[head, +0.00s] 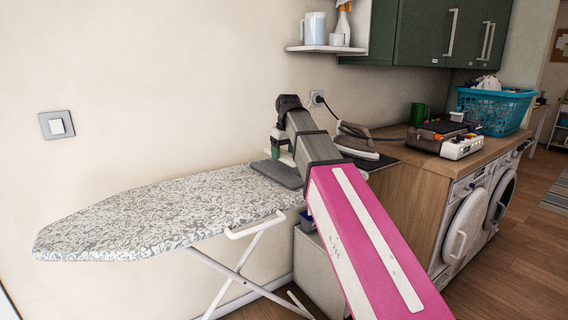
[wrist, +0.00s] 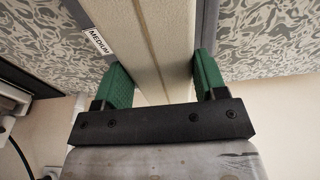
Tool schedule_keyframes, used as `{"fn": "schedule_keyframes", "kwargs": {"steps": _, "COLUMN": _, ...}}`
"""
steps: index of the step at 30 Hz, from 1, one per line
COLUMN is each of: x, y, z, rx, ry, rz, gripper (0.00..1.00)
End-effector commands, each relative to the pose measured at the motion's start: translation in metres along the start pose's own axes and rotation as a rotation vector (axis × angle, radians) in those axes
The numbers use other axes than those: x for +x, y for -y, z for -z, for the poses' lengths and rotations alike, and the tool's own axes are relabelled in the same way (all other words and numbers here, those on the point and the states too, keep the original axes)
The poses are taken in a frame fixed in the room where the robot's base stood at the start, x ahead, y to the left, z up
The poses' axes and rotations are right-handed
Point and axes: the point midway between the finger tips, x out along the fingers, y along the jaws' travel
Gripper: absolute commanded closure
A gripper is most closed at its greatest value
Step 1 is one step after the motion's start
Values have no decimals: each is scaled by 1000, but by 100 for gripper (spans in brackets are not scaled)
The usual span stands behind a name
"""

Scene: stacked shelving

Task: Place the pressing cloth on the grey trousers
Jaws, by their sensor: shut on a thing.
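My gripper (head: 276,150) is over the far right end of the patterned ironing board (head: 150,215). In the wrist view its green fingers (wrist: 155,82) are shut on a cream folded piece, the pressing cloth (wrist: 163,35). A small pale part of the cloth (head: 287,158) shows beside my arm in the head view. The grey trousers (head: 278,174) lie folded flat on the board, just below the gripper. In the wrist view their grey edge (wrist: 118,38) shows beside the cloth, with a white "MEDIUM" label. I cannot tell whether cloth and trousers touch. My arm hides part of the board end.
A device (head: 448,138) and a blue basket (head: 493,110) stand farther right. A shelf (head: 326,49) hangs above. The board's left part is clear.

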Motion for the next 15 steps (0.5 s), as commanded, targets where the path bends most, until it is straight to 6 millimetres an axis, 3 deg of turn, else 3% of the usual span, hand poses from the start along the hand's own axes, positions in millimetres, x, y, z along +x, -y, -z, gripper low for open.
{"fn": "schedule_keyframes", "kwargs": {"steps": 11, "x": 37, "y": 0, "z": -7, "rx": 0, "ry": 2, "rz": 1, "gripper": 58}}
{"fn": "schedule_keyframes", "kwargs": {"steps": 15, "x": 41, "y": 0, "z": -6, "rx": 0, "ry": 0, "rz": 0, "gripper": 58}}
